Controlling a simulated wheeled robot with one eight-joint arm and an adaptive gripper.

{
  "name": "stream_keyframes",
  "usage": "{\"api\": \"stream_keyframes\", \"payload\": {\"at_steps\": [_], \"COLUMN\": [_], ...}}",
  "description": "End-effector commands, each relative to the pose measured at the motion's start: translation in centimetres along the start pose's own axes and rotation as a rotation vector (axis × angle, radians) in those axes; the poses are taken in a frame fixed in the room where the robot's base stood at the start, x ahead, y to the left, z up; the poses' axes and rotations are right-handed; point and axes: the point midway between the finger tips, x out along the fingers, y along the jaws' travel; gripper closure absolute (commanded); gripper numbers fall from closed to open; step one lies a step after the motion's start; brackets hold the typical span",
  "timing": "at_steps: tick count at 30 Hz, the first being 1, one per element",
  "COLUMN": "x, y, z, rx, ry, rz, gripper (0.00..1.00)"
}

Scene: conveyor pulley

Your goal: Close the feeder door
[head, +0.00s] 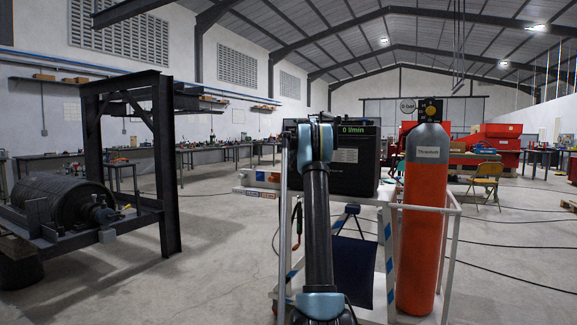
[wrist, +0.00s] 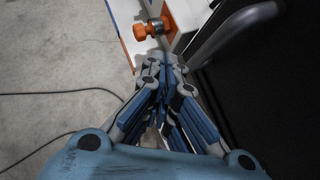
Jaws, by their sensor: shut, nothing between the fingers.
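My gripper (wrist: 165,66) is shut and empty in the wrist view. Its fingertips are close below an orange knob (wrist: 152,29) on a white and blue part of the cart, and I cannot tell whether they touch anything. A dark panel (wrist: 275,85) with a curved grey bar (wrist: 232,32) lies just right of the fingers. I cannot tell for sure which part is the feeder door. In the head view my arm stands in front of a black box (head: 355,165) reading "0 l/min", and the gripper's fingers are hidden there.
A white cart (head: 452,212) carries the box, with an orange cylinder (head: 421,230) labelled "Threshold" at its right. A black steel frame (head: 165,165) and a conveyor drum (head: 62,198) stand left. Cables lie on the floor. Open floor (head: 215,230) lies between frame and cart.

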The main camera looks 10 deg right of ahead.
Motion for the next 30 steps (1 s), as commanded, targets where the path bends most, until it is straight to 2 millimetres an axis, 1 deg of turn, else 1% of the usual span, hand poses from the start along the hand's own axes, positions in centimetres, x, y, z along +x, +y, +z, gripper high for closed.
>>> {"api": "stream_keyframes", "payload": {"at_steps": [6, 15, 21, 27, 30], "x": [-1.1, -6.0, -8.4, -9.6, -10.3], "y": [1.7, 4.3, 5.5, 6.1, 6.9], "z": [-1.2, -0.3, 0.1, 0.1, -0.4], "rx": [0.001, 0.004, 0.005, 0.001, -0.039], "ry": [0.0, 0.0, 0.0, 0.001, 0.01], "rz": [-0.002, -0.003, -0.005, -0.006, -0.003], "gripper": [1.0, 1.0, 1.0, 1.0, 1.0]}}
